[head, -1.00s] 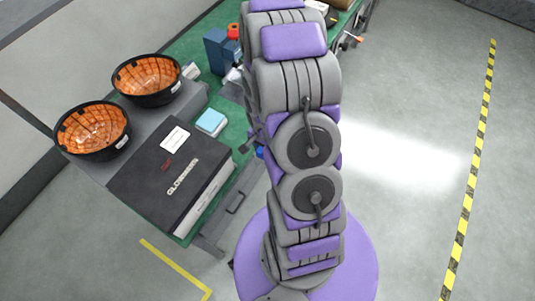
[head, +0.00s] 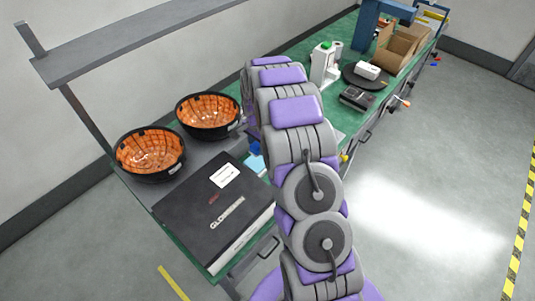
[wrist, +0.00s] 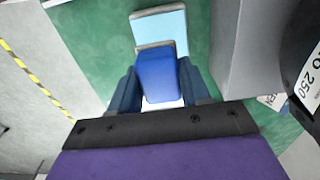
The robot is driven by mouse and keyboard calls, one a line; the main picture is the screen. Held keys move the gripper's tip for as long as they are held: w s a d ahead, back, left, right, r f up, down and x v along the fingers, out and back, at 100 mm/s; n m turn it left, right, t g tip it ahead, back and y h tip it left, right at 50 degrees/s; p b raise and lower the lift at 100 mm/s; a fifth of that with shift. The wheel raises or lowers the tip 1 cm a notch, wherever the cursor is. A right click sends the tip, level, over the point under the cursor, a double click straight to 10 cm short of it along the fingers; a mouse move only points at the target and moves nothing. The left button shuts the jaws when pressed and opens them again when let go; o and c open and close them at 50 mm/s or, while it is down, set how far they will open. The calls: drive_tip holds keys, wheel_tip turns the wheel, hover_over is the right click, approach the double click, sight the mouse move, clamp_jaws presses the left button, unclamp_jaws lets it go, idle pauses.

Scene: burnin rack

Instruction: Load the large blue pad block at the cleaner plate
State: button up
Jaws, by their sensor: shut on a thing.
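In the wrist view, a large blue pad block (wrist: 157,77) sits between the two dark blue fingers of my gripper (wrist: 158,69), which is shut on it. The cleaner plate (wrist: 162,27), pale blue with a grey edge, lies just beyond the block on the green bench. The block's far end appears close to the plate's near edge; I cannot tell if they touch. In the head view, the pale blue plate (head: 257,164) is partly hidden by my arm, with a bit of the blue block (head: 254,148) beside it. My gripper is hidden there behind the arm.
Two black bowls with orange insides (head: 151,152) (head: 208,113) stand on a grey stand left of the plate. A black case (head: 215,208) lies in front. A white device (head: 324,64), a dark round plate (head: 366,75) and cardboard boxes (head: 402,45) are farther along the bench.

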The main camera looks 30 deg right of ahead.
sight(258, 161)
drive_tip(key=shift+w+a, duration=0.2)
drive_tip(key=shift+a, duration=0.05)
drive_tip(key=shift+d+f+b, duration=0.15)
drive_tip(key=shift+f+b, duration=0.15)
drive_tip(key=shift+f, duration=0.6)
drive_tip(key=shift+d+f+b, duration=0.15)
drive_tip(key=shift+f+b, duration=0.15)
drive_tip(key=shift+f, duration=0.55)
drive_tip(key=shift+a+f+b, duration=0.2)
drive_tip(key=shift+f+b, duration=0.15)
drive_tip(key=shift+f, duration=0.8)
drive_tip(key=shift+d+f, duration=0.1)
drive_tip(key=shift+f, duration=0.95)
idle(0.6)
drive_tip(key=shift+r, duration=0.15)
drive_tip(key=shift+r+p, duration=1.15)
drive_tip(key=shift+r, duration=2.25)
